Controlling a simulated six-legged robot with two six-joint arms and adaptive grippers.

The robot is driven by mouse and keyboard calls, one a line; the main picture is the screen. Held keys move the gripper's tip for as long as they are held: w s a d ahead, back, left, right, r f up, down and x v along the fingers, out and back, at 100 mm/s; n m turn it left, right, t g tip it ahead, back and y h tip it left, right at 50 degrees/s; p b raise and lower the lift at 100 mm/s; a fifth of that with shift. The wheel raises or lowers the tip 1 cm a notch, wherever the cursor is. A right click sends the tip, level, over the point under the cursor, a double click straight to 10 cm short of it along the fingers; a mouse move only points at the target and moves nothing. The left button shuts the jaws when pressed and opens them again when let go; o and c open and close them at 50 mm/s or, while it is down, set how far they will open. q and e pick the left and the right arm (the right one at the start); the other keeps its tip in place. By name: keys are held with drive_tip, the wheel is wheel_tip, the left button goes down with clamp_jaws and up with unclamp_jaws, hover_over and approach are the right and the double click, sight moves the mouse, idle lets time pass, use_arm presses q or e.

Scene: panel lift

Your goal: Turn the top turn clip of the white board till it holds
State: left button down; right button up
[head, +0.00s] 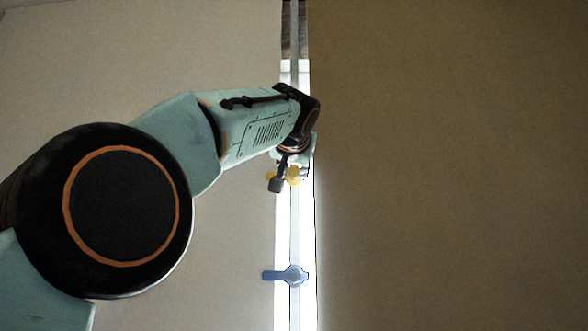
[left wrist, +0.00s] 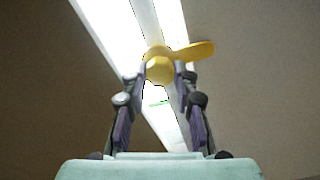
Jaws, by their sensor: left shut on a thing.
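The yellow turn clip (head: 294,180) sits on the grey rail in the bright gap between two large boards, above a blue turn clip (head: 290,275). In the left wrist view the yellow clip (left wrist: 160,68) has its round hub between my fingertips and its lever pointing right. My left gripper (head: 292,172) is shut on the yellow clip; it also shows in the left wrist view (left wrist: 159,78). In the head view my gripper hides part of this clip. The blue clip's lever points left, to the left board's edge. My right gripper is out of view.
A pale board (head: 150,60) fills the left and a darker brown board (head: 450,160) fills the right. A narrow grey rail (head: 295,230) runs up the bright gap between them. My left arm covers much of the left board.

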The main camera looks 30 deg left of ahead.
use_arm(q)
drive_tip(key=shift+s+r, duration=0.1)
drive_tip(key=shift+r, duration=0.1)
drive_tip(key=c, duration=1.4)
unclamp_jaws()
drive_tip(key=o, duration=0.4)
drive_tip(key=shift+a+f, duration=0.1)
drive_tip(key=shift+f, duration=0.1)
drive_tip(key=shift+c, duration=0.2)
